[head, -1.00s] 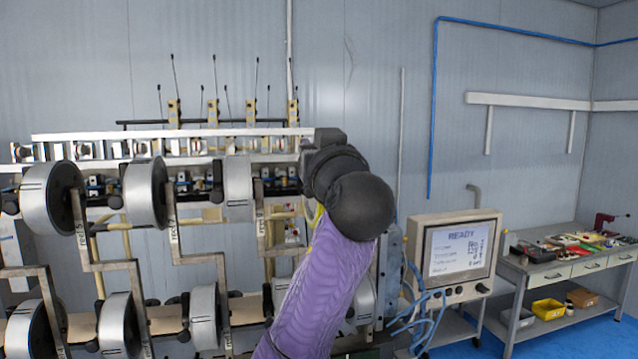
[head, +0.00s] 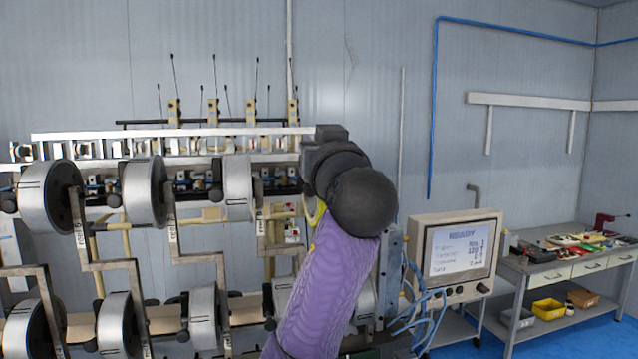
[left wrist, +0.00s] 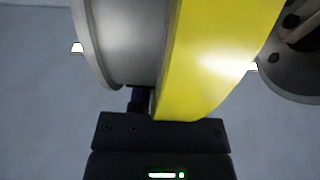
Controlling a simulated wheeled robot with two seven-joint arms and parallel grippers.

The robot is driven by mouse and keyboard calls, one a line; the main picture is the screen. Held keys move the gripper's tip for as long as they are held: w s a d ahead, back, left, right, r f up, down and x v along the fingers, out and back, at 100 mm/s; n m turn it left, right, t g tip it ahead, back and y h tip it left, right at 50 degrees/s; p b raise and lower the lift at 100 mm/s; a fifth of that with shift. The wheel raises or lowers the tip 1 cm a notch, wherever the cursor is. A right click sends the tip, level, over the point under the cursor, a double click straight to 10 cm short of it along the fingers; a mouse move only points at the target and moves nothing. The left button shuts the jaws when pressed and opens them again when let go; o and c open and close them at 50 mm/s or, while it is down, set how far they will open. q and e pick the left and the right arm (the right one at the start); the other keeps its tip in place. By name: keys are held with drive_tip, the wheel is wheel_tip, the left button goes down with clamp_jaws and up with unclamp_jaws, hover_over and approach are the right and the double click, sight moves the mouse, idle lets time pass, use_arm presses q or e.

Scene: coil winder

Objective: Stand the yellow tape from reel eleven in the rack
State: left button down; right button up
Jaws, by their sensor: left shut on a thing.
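The yellow tape (left wrist: 212,65) fills the middle of the left wrist view as a broad, smooth yellow roll. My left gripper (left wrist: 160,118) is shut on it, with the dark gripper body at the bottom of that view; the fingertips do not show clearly. A grey metal reel (left wrist: 125,40) is close beside the tape on its left; I cannot tell whether they touch. In the head view my left gripper (head: 322,155) is at the right end of the winder, and my dark wrist hides its fingers and most of what it holds. The rack cannot be made out for certain.
The coil winder (head: 170,140) fills the left with two rows of silver reels (head: 145,192) on grey brackets. A screen (head: 460,248) stands right of my arm, with blue hoses beside it. A workbench (head: 560,268) with tools and bins is at the far right.

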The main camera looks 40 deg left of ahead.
use_arm(q)
drive_tip(key=shift+a, duration=0.1)
drive_tip(key=shift+s+a+b, duration=0.45)
drive_tip(key=shift+s+a, duration=0.3)
drive_tip(key=shift+s, duration=0.2)
drive_tip(key=shift+s+a+b, duration=0.4)
drive_tip(key=shift+s+a, duration=0.35)
drive_tip(key=shift+s, duration=0.2)
drive_tip(key=shift+d, duration=0.1)
drive_tip(key=r+b+v, duration=0.1)
drive_tip(key=r+v, duration=0.1)
drive_tip(key=v, duration=0.7)
drive_tip(key=d+r+b+v, duration=0.1)
drive_tip(key=r+v, duration=0.1)
drive_tip(key=v, duration=0.8)
drive_tip(key=shift+s+r+b, duration=0.2)
drive_tip(key=shift+s+b, duration=0.2)
